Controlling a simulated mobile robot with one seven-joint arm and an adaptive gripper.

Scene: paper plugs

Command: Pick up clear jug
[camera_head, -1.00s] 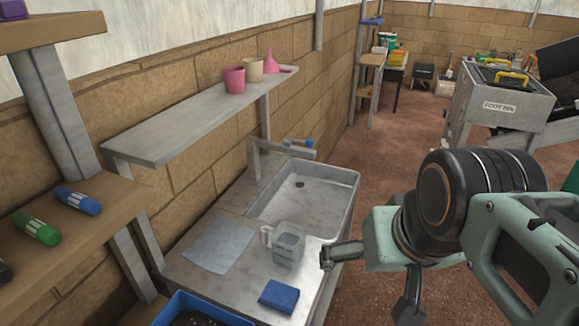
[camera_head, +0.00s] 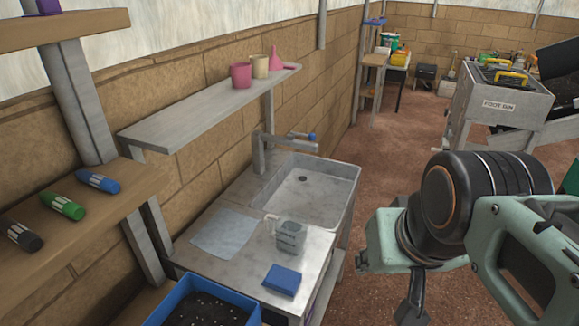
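The clear jug (camera_head: 291,237) stands upright on the grey counter beside the sink, with its handle toward the left. It is see-through and looks empty. My gripper (camera_head: 386,288) hangs in the air to the right of the counter, apart from the jug. One finger points down and only a short dark end of the other shows at the left; they look apart, with nothing seen between them.
A blue folded cloth (camera_head: 282,280) lies in front of the jug and a pale sheet (camera_head: 225,232) lies to its left. The sink (camera_head: 318,190) is behind it. A blue tray of soil (camera_head: 178,298) stands at the front. A shelf (camera_head: 200,112) with cups overhangs the left.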

